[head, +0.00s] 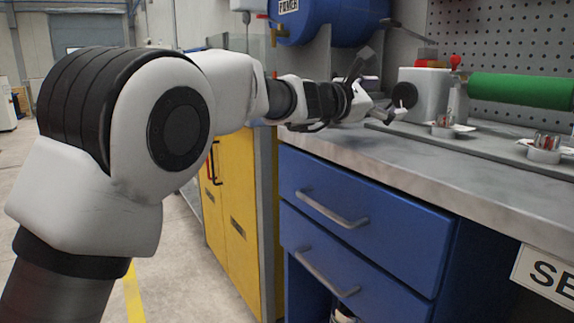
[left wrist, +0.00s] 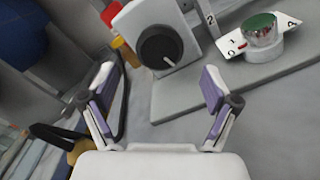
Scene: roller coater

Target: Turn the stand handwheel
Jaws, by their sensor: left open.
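The handwheel is a round black knob (head: 404,95) on the front of a pale grey block (head: 430,90) on the bench. In the left wrist view the handwheel (left wrist: 160,47) shows face-on with a short white line on it, just beyond the fingertips. My left gripper (head: 374,88) is open and empty, facing the handwheel. In the left wrist view the left gripper (left wrist: 160,86) has its two purple-and-white fingers spread wide, one on each side below the handwheel. They look apart from it. My right gripper is not in view.
A green roller (head: 520,91) extends right from the block. Metal knobs on round bases (head: 443,127) with white plates stand on the base plate. A blue tank (head: 325,20) and pegboard (head: 505,40) are behind. The bench front (head: 440,180) is clear.

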